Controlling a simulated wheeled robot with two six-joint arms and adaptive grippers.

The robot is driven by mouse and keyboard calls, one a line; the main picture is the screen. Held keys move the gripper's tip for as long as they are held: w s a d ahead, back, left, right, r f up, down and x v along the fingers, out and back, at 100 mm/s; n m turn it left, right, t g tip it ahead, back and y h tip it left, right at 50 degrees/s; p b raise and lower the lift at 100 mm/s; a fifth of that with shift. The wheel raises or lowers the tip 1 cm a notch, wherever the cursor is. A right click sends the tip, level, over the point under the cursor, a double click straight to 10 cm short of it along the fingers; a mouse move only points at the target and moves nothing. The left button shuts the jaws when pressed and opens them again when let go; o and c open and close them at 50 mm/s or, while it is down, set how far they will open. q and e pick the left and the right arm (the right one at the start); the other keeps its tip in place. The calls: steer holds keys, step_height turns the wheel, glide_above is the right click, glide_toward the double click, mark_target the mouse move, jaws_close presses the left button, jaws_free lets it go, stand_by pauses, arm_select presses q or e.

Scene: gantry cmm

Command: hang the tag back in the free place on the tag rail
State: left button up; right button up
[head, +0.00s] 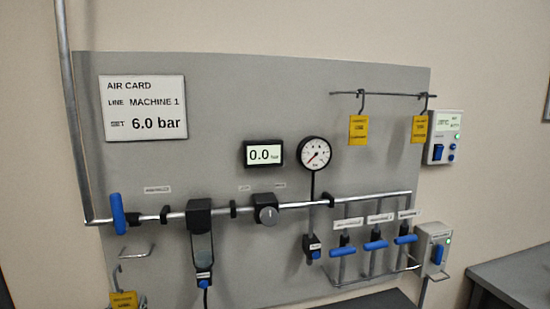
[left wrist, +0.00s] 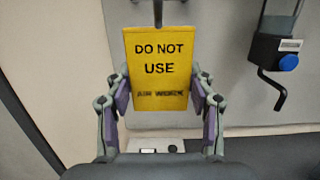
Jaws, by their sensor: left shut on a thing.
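My left gripper (left wrist: 160,75) is shut on a yellow tag (left wrist: 160,108) reading "DO NOT USE", with a finger at each side edge and the hook (left wrist: 158,12) rising above it. In the head view this tag (head: 123,300) is at the bottom left, below the blue-handled valve (head: 118,213); the gripper is mostly out of frame there. I cannot tell whether its hook touches the bracket above. The tag rail (head: 392,94) is at the upper right of the panel. Two yellow tags hang from it, a left one (head: 358,130) and a right one (head: 419,130), with bare rail between. My right gripper is not in view.
The grey panel (head: 230,100) carries an air card (head: 143,108), a display reading 0.0 (head: 263,154), a round gauge (head: 315,153) and a horizontal pipe (head: 355,197) with several blue-handled valves. A control box (head: 444,137) is right of the rail. A grey worktop (head: 515,275) is at lower right.

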arm_select(q)
steer(key=shift+s, duration=0.25)
steer(key=shift+d, duration=0.15)
steer(key=s+d+f+m+g+h, duration=0.1)
steer(key=s+d+m+g+h, duration=0.2)
steer(key=s+d+m+h, duration=0.3)
steer(key=s+d+m+g+h, duration=0.4)
steer(key=s+d+m+h, duration=0.3)
steer(key=d+h, duration=0.7)
steer(key=d, duration=0.8)
steer(key=shift+s+d+f+m+g+h, duration=0.25)
steer(key=shift+s+f+m+g+h, duration=0.05)
steer(key=shift+s+f+h, duration=0.1)
